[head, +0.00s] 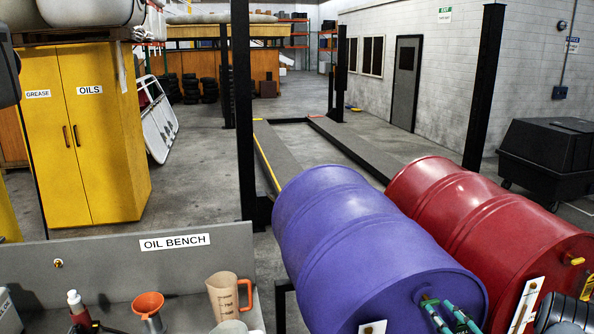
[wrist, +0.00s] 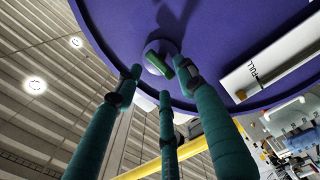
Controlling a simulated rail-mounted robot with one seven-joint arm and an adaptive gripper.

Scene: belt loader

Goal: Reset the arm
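My gripper (head: 448,312) has teal fingers and is at the front end of the purple drum (head: 350,240), at the bottom of the head view. In the wrist view my gripper (wrist: 160,78) has its fingertips spread apart, with gaps between them, close to the drum's green tap (wrist: 158,64). The right fingertip overlaps the tap in the picture; I cannot tell whether they touch. No object is seen held between the fingers. The purple drum end (wrist: 215,30) fills the top of the wrist view.
A red drum (head: 480,215) with a yellow tap (head: 577,261) lies to the right of the purple one. The oil bench (head: 120,262) at lower left holds an orange funnel (head: 148,304), a measuring jug (head: 229,297) and a bottle (head: 78,312). A dark post (head: 243,120) stands behind.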

